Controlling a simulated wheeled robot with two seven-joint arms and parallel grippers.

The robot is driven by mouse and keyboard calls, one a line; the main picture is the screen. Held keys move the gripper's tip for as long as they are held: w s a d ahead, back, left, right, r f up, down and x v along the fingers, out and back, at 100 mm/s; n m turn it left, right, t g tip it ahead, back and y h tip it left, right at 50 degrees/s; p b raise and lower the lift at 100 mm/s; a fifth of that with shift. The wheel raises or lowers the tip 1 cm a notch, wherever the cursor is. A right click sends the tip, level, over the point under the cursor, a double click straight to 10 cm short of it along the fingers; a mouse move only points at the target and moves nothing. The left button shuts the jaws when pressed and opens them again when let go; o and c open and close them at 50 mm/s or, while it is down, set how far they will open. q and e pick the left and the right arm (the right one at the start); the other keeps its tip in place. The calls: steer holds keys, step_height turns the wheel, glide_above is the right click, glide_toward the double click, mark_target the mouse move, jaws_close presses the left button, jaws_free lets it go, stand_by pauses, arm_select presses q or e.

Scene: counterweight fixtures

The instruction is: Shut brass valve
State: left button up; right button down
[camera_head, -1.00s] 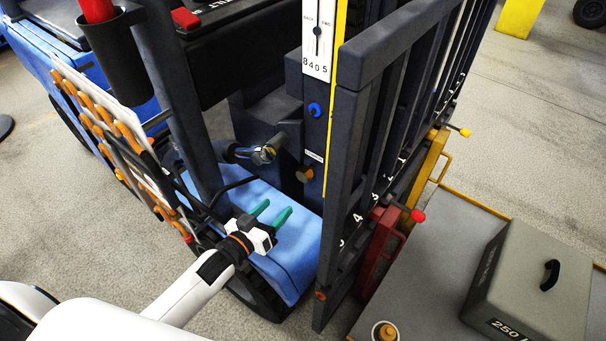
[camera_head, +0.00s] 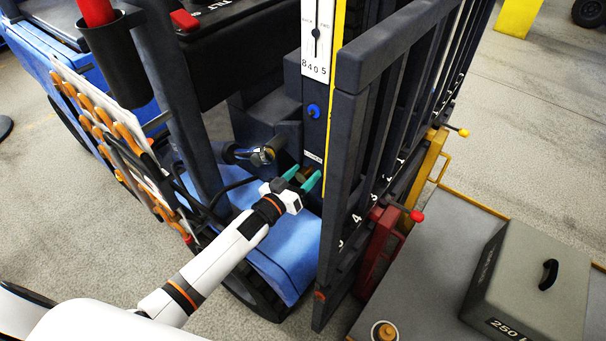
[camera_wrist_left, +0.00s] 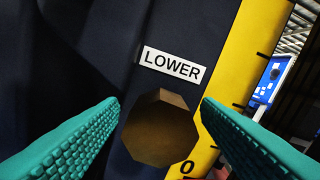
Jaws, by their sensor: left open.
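A brass-coloured, many-sided knob (camera_wrist_left: 160,138) sits on the dark mast under a white "LOWER" label (camera_wrist_left: 172,65) in the left wrist view. It also shows in the head view (camera_head: 304,173), partly covered by my fingers. My left gripper (camera_head: 305,177) is open, its green fingertips on either side of the knob; I cannot tell whether they touch it. In the left wrist view, the knob lies between the two fingers. My right gripper is out of view.
A blue knob (camera_head: 314,111) is higher on the mast, below a white gauge (camera_head: 317,42). The dark upright frame (camera_head: 345,185) stands close right of my gripper. Orange-handled tools (camera_head: 105,125) hang at left. A grey weight (camera_head: 530,280) rests at lower right.

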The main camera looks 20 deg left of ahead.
arm_select(q)
steer(key=shift+w, duration=0.15)
steer(key=shift+c, duration=0.2)
steer(key=c, duration=1)
steer(key=shift+o, duration=0.2)
steer(key=shift+m, duration=0.3)
steer(key=m, duration=0.8)
steer(key=shift+m, duration=0.4)
steer(key=shift+d+m, duration=0.1)
steer(key=shift+m, duration=1.6)
